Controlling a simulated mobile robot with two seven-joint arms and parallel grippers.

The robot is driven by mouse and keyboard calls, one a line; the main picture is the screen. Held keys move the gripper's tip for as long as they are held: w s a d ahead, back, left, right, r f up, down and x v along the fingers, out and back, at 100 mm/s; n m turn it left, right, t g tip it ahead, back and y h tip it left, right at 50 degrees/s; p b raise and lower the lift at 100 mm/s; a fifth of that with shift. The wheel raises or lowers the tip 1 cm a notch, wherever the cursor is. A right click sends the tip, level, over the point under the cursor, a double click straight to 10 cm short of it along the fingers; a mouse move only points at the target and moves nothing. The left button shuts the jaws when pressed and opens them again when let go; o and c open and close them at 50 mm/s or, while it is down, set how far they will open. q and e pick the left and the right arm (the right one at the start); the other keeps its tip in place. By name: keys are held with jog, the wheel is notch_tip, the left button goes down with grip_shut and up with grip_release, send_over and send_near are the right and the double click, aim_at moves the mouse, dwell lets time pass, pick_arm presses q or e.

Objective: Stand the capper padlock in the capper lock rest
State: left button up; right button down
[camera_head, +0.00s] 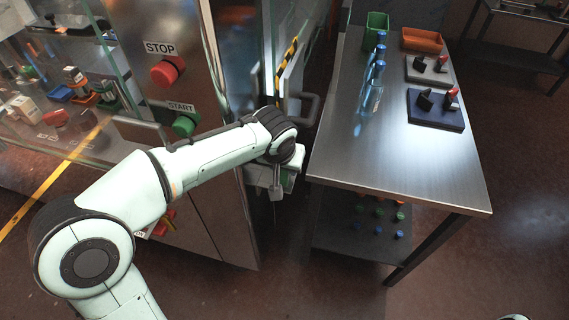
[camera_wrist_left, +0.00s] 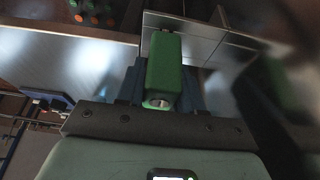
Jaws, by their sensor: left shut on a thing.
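My left gripper (camera_wrist_left: 160,92) is shut on a green block-shaped body with a round metal spot on its near end, which looks like the capper padlock (camera_wrist_left: 162,72). In the head view the gripper (camera_head: 283,182) is low beside the machine's corner, left of the steel table, and a bit of green shows there. The padlock's shackle is not clear. On the table, a grey plate (camera_head: 413,76) and a dark blue plate (camera_head: 425,119) each carry a black block and a red piece. I cannot tell which is the capper lock rest.
The steel table (camera_head: 400,170) has a bare front half. Blue-capped bottles (camera_head: 375,88), a green bin (camera_head: 376,22) and an orange bin (camera_head: 422,40) stand toward its back. A door handle (camera_head: 308,110), red STOP button (camera_head: 167,71) and green START button (camera_head: 186,124) are near my arm.

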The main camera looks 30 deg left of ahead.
pick_arm(q)
jog(key=shift+f+b, duration=0.3)
jog(key=shift+f, duration=0.1)
dwell(0.9)
jog(key=o, duration=1.2)
jog(key=p+v, duration=0.1)
jog(key=v, duration=1.2)
jog(key=shift+s+r+p, duration=0.15)
jog(key=shift+p, duration=0.15)
jog(key=shift+d, duration=0.1)
